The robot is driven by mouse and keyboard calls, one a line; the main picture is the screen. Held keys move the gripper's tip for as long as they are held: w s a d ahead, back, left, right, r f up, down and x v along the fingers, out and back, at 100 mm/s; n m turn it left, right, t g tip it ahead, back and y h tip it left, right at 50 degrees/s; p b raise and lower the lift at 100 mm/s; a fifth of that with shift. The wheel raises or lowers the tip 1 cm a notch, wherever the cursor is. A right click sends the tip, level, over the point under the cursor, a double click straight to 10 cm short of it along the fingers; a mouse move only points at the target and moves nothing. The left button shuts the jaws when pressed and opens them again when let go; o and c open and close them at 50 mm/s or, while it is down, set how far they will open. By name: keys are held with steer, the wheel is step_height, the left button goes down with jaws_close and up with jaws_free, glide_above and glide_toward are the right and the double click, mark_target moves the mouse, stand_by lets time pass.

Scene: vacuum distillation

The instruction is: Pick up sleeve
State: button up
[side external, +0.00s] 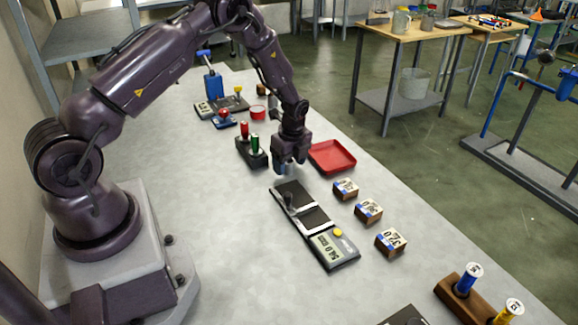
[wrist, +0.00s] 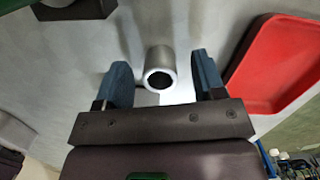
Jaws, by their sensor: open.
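The sleeve (wrist: 160,58), a grey metal hollow cylinder with a bright rim and dark bore, shows in the wrist view with its open end facing the camera. It stands on the bench between the two blue fingers of my gripper (wrist: 160,84), with gaps on both sides. The gripper is open and holds nothing. I cannot make out the sleeve clearly in the side view; the gripper hides that spot.
A red tray (side external: 332,157) lies close right of the gripper. A black holder (side external: 253,153) with red and green tops stands left. Several labelled blocks (side external: 369,211) line the right. Bare bench lies left of the scale.

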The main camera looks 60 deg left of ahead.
steer(key=shift+f, duration=0.4)
steer(key=shift+c, duration=0.4)
steer(key=c, duration=0.9)
steer(key=shift+r, duration=0.1)
steer(key=shift+c, duration=0.2)
